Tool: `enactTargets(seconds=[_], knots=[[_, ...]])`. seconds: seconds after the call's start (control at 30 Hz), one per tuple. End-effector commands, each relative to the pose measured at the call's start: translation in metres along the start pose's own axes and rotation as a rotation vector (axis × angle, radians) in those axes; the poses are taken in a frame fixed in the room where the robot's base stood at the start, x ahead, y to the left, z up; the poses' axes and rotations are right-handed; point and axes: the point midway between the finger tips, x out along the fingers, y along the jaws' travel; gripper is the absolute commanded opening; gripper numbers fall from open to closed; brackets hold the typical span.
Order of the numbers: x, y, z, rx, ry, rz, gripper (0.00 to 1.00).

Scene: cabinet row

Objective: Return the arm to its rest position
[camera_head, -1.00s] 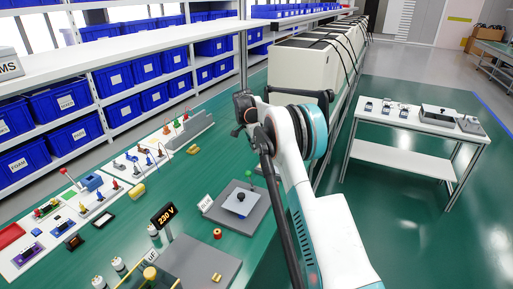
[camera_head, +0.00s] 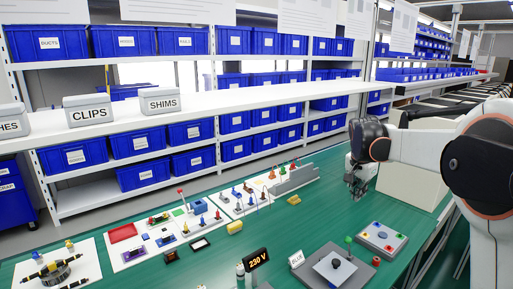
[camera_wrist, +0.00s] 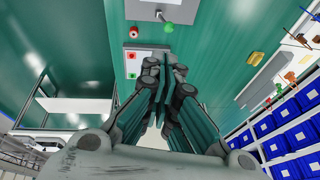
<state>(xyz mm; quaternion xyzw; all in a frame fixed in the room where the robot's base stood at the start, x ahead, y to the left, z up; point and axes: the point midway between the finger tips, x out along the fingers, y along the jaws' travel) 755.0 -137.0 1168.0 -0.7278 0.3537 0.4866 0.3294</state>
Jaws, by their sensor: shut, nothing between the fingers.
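My arm (camera_head: 420,150) reaches in from the right edge of the head view, white with black joints. My gripper (camera_head: 356,190) hangs at its left end, pointing down above the green bench. In the wrist view my gripper (camera_wrist: 165,75) has its dark fingers together, with nothing between them. It is clear of the things on the bench, and its exact height cannot be told.
Shelves of blue bins (camera_head: 140,142) stand behind. A pale cabinet (camera_head: 410,185) is near my arm.

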Motion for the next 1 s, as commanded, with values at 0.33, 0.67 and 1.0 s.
enactTargets(seconds=[0.33,0.67,1.0], knots=[[-0.082,0.054,0.075,-0.261,0.025,-0.101,0.00],[-0.124,0.121,0.154,-0.502,0.068,-0.191,0.00],[-0.130,0.196,0.239,-0.746,0.135,-0.277,0.00]])
